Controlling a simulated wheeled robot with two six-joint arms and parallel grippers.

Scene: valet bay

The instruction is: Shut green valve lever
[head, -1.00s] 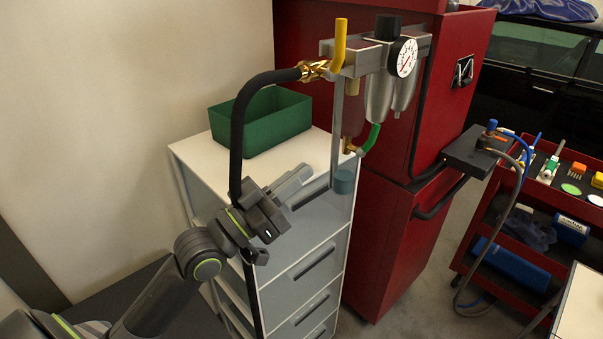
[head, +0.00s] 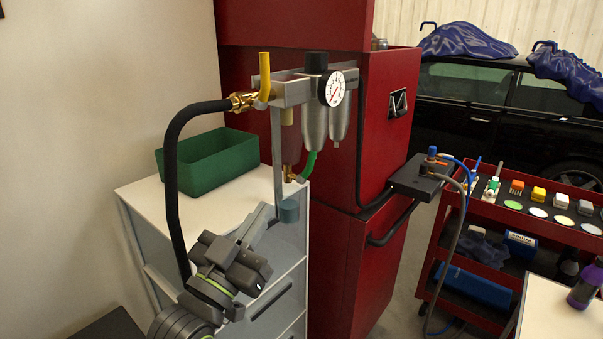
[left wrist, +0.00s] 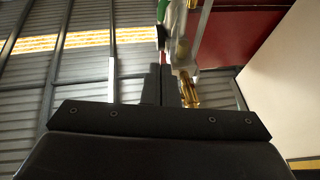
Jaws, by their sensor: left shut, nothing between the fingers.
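The green valve lever (head: 309,165) is a short bar at a small brass valve (head: 289,174) below the metal bowls of the wall air unit. It slopes up and to the right from the valve. My left gripper (head: 263,217) is shut and empty, below and left of the lever and apart from it. My right gripper is out of view.
A yellow lever (head: 264,76) stands upright at the brass inlet. A black hose (head: 171,180) loops down left of the unit, close by my left arm. A green bin (head: 208,163) sits on the white cabinet (head: 143,196). The red cabinet (head: 335,260) stands behind.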

